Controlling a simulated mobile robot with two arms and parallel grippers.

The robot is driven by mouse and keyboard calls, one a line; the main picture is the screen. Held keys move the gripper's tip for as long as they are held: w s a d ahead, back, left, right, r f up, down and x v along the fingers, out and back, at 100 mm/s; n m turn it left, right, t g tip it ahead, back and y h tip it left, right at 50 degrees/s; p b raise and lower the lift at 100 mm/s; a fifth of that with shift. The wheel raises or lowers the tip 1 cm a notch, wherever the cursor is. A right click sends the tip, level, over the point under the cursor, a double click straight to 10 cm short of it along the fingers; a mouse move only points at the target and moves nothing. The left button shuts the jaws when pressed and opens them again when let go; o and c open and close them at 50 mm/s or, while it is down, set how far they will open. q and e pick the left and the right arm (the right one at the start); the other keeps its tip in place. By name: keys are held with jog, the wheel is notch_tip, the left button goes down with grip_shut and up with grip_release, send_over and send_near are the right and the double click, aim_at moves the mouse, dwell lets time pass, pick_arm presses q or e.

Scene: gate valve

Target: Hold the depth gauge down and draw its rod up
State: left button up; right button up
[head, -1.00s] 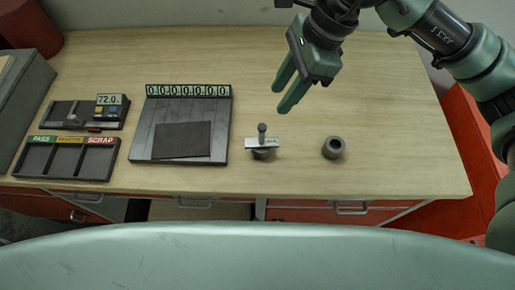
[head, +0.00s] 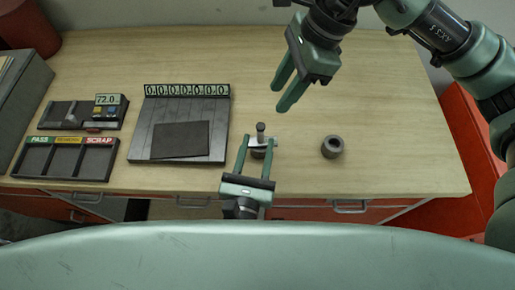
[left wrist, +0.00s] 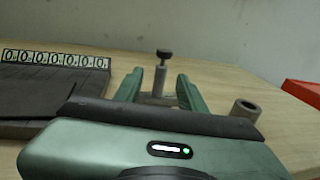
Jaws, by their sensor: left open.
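The depth gauge (head: 261,141) stands upright near the front edge of the table, its rod topped by a dark knob. In the left wrist view the rod and knob (left wrist: 164,54) rise between the fingers. My left gripper (head: 257,144) is open, low at the front edge, its fingers either side of the gauge; I cannot tell whether they touch it.
A dark hollow cylinder (head: 332,147) stands right of the gauge. A dark plate with a number display (head: 187,91) lies to the left. Further left are a sorting tray (head: 65,175) and a small device reading 72.0 (head: 107,100). The back middle of the table (head: 180,60) is clear.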

aim_at(261, 126)
pick_arm(q)
jog(key=w, duration=0.2)
jog(key=w+d, duration=0.1)
jog(key=w, duration=0.4)
jog(key=shift+d, duration=0.15)
grip_shut()
pick_arm(e)
jog(key=o, duration=0.8)
jog(key=shift+a+n, duration=0.15)
jog(key=shift+n, duration=0.15)
pick_arm(q)
jog(key=shift+d, duration=0.1)
pick_arm(e)
jog(key=shift+o, duration=1)
jog(key=shift+s+a+f+n+h, duration=0.15)
jog(key=shift+a+f+n+h, duration=0.15)
jog(key=shift+n, duration=0.3)
jog(key=a+n, duration=0.1)
jog(key=n, duration=0.1)
jog(key=f+n+h, duration=0.1)
jog(key=a+n+h, duration=0.1)
jog(key=n, duration=0.1)
jog(key=shift+s+a+f+n, duration=0.15)
jog(key=shift+a+f+n, duration=0.1)
jog(key=shift+a+n, duration=0.1)
jog(key=shift+a+f+n+t+h, duration=0.35)
jog(key=shift+n+h, duration=0.25)
jog(key=shift+n, duration=0.35)
jog(key=shift+d+f, duration=0.1)
jog(key=shift+f, duration=4.4)
